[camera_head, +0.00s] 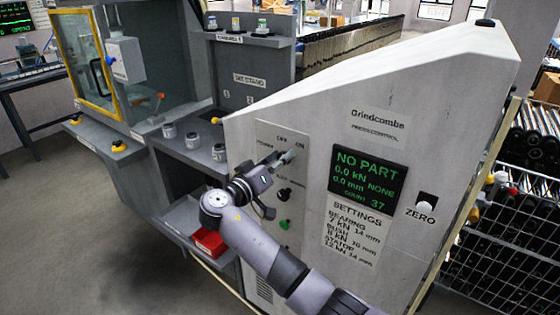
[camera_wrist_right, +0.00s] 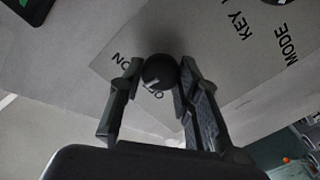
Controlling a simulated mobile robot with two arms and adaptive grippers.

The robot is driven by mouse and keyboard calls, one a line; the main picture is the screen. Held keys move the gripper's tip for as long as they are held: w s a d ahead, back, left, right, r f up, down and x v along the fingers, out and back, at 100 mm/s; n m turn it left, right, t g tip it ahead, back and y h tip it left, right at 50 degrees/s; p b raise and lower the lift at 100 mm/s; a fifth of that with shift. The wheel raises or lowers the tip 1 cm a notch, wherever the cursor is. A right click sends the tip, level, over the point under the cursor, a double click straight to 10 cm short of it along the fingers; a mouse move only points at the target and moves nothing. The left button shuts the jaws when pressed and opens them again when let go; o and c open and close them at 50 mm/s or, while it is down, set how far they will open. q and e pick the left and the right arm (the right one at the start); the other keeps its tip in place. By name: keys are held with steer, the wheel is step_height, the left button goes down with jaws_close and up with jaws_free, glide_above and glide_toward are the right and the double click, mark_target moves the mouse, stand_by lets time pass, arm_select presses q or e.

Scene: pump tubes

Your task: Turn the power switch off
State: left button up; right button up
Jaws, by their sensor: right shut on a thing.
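The power switch shows in the right wrist view as a dark round knob (camera_wrist_right: 160,72) between my right fingertips, with a pad against each side. The "ON" label lies left of the knob, and the "OFF" label below it is partly covered. My left gripper is not in view.
Below the gripper on the panel are a black knob (camera_head: 284,195) and a green button (camera_head: 284,224). The display (camera_head: 367,178) reads "NO PART"; a ZERO button (camera_head: 426,200) sits to its right. A red bin (camera_head: 209,242) stands on a low shelf at left.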

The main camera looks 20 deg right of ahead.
steer(key=n+p, duration=0.4)
steer(key=n, duration=0.7)
steer(key=shift+w+a, duration=0.1)
steer(key=shift+f, duration=0.1)
stand_by(0.4)
steer(key=o, duration=1.1)
steer(key=v, duration=0.7)
steer(key=shift+s+a, duration=0.2)
